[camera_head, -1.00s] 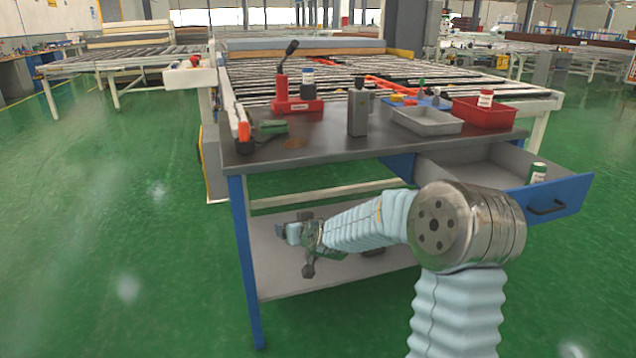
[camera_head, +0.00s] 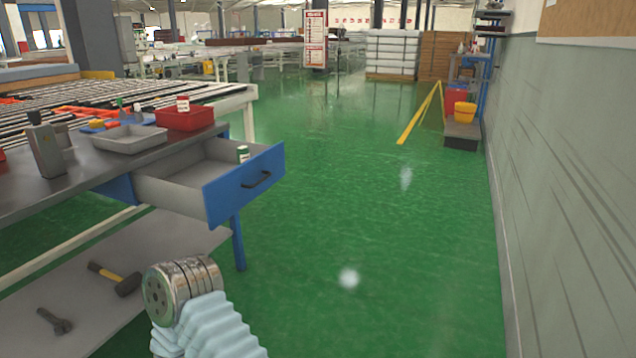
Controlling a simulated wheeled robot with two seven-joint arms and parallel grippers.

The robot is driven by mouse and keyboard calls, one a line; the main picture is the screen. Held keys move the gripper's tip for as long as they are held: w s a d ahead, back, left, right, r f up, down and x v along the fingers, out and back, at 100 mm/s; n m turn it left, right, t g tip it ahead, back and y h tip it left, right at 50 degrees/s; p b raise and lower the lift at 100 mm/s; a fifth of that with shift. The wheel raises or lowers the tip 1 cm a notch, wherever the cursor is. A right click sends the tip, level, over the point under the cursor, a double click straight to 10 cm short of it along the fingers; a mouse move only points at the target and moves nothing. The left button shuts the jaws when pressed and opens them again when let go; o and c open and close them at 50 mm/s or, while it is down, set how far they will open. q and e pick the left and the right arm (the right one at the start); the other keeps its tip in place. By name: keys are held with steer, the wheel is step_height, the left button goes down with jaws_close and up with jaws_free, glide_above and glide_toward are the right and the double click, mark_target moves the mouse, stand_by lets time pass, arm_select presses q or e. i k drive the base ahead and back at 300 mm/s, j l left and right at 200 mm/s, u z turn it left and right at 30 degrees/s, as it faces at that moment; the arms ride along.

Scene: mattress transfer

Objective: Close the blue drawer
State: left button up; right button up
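The blue drawer (camera_head: 222,199) is pulled out from the right end of the workbench (camera_head: 62,188), with a dark handle (camera_head: 256,180) on its blue front. One of my arms, pale blue bellows with a metal joint, rises at the lower left, in front of the bench and below the drawer. Its gripper is outside the picture. My other gripper does not show either.
Green floor (camera_head: 370,250) is clear right of the drawer, up to the wall (camera_head: 570,180).

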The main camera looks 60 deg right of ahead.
mark_target(204, 180)
steer(key=z, duration=0.45)
steer(key=i+z, duration=0.15)
steer(key=z, duration=0.8)
steer(key=i+j+z, duration=0.1)
steer(key=z, duration=0.35)
steer(key=j+z, duration=0.1)
steer(key=z, duration=0.4)
steer(key=i+j, duration=0.15)
steer(key=j, duration=0.2)
steer(key=i+j, duration=0.15)
steer(key=j, duration=0.15)
steer(key=i+j, duration=0.1)
steer(key=j, duration=0.25)
steer(key=i+j, duration=0.15)
steer(key=j, duration=0.2)
steer(key=z, duration=0.05)
